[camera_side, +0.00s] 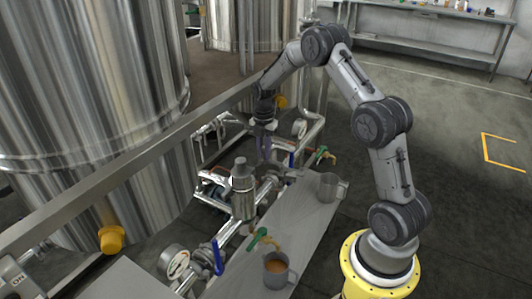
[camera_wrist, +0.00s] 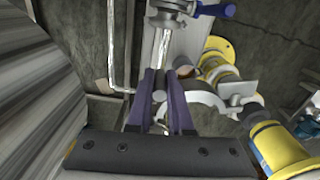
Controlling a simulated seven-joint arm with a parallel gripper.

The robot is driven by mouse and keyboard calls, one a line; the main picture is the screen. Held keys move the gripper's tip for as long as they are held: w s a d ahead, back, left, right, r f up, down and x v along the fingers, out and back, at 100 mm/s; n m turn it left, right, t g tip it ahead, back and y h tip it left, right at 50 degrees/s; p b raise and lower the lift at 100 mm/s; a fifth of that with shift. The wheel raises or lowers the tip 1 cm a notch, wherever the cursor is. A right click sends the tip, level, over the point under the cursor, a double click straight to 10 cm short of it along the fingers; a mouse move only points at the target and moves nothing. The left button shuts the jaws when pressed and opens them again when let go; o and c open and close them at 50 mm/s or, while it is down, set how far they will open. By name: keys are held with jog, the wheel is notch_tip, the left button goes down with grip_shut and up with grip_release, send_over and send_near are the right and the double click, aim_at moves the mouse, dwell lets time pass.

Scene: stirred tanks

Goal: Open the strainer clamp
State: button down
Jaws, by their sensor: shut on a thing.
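My gripper (camera_side: 263,153) points down over the pipework behind the metal bench. In the wrist view its two purple fingers (camera_wrist: 161,80) are close together, with a narrow gap between them. They are shut on a part of the strainer clamp; the exact contact is hard to see. A pale curved band (camera_wrist: 205,97), apparently the clamp, lies just right of the fingers. In the side view the metal ring-shaped fitting (camera_side: 270,172) sits just below the fingertips, partly hidden.
A steel upright cylinder (camera_side: 243,190) stands left of the gripper. The bench (camera_side: 300,215) holds a mug with brown liquid (camera_side: 277,268) and an empty mug (camera_side: 328,187). A large tank (camera_side: 95,90) fills the left.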

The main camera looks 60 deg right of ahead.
jog(key=shift+w+r+n, duration=0.15)
jog(key=shift+w+n, duration=0.2)
jog(key=shift+n, duration=0.05)
dwell(0.4)
jog(key=c, duration=0.8)
grip_release()
jog(key=shift+s, duration=0.1)
jog(key=shift+c, duration=0.2)
notch_tip(320, 180, up, 14)
